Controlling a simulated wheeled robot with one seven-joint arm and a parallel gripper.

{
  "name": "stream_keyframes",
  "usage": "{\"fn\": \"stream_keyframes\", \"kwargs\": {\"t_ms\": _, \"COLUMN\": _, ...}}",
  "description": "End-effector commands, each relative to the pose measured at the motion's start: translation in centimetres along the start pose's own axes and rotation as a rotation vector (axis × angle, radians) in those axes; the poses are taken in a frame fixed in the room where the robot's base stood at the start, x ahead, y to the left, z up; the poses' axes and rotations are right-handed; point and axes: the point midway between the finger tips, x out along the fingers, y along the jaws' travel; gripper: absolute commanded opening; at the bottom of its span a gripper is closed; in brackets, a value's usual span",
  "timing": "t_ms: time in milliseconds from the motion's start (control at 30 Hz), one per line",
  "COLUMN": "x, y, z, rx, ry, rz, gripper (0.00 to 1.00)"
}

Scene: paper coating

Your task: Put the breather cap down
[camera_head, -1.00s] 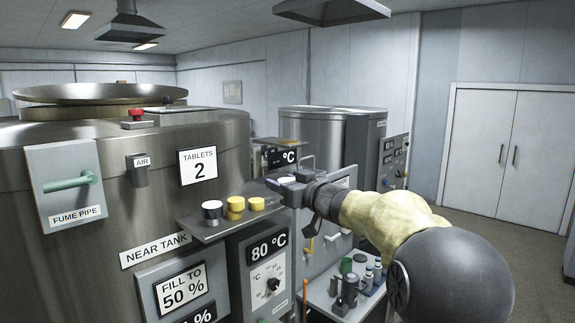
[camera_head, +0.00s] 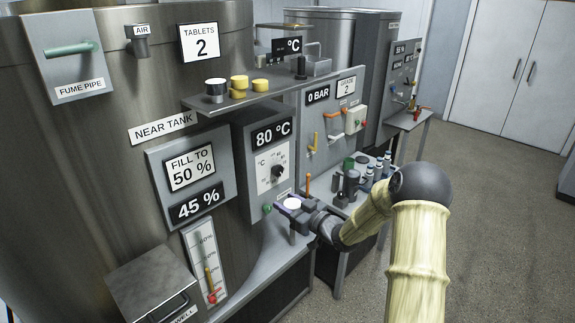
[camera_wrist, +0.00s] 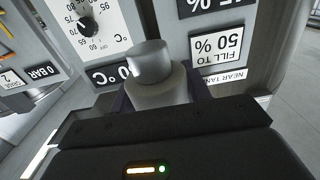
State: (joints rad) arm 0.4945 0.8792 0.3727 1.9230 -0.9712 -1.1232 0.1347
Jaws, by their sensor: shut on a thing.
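The breather cap shows in the head view as a round piece with a white top (camera_head: 292,203). In the wrist view it is a grey stepped cylinder (camera_wrist: 150,62) with a wider lower part. My gripper (camera_head: 294,210) is shut on it, in front of the lower part of the 80 °C panel (camera_head: 268,180). In the wrist view the gripper (camera_wrist: 160,92) has the cap between its fingers. A grey ledge (camera_head: 262,262) lies below it in the head view. I cannot tell whether the cap touches anything below.
A shelf (camera_head: 235,104) above holds yellow tablets (camera_head: 239,84) and a white-topped jar (camera_head: 215,90). To the right, a bench (camera_head: 345,208) carries dark containers, a green-topped item and several bottles. A green knob (camera_head: 267,208) is close left of my gripper.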

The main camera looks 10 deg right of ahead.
Motion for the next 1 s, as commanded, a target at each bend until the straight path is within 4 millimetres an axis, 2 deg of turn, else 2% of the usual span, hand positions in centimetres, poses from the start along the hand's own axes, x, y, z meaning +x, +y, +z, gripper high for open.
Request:
{"fn": "stream_keyframes", "kwargs": {"t_ms": 33, "x": -0.7, "y": -0.5, "z": 3.6, "rx": 0.015, "ry": -0.004, "rz": 0.021, "gripper": 0.24}}
{"fn": "stream_keyframes", "kwargs": {"t_ms": 100, "x": -1.7, "y": -1.1, "z": 7.2, "rx": 0.016, "ry": -0.004, "rz": 0.057, "gripper": 0.24}}
{"fn": "stream_keyframes", "kwargs": {"t_ms": 200, "x": -3.2, "y": -2.1, "z": 11.9, "rx": 0.018, "ry": -0.004, "rz": 0.129, "gripper": 0.24}}
{"fn": "stream_keyframes", "kwargs": {"t_ms": 400, "x": -6.3, "y": -3.8, "z": 19.1, "rx": 0.015, "ry": -0.005, "rz": 0.288, "gripper": 0.24}}
{"fn": "stream_keyframes", "kwargs": {"t_ms": 700, "x": -10.5, "y": -6.0, "z": 26.4, "rx": 0.010, "ry": -0.004, "rz": 0.520, "gripper": 0.24}}
{"fn": "stream_keyframes", "kwargs": {"t_ms": 833, "x": -11.8, "y": -6.7, "z": 28.1, "rx": 0.005, "ry": -0.002, "rz": 0.595, "gripper": 0.24}}
{"fn": "stream_keyframes", "kwargs": {"t_ms": 1000, "x": -12.7, "y": -6.7, "z": 28.8, "rx": -0.003, "ry": 0.001, "rz": 0.642, "gripper": 0.24}}
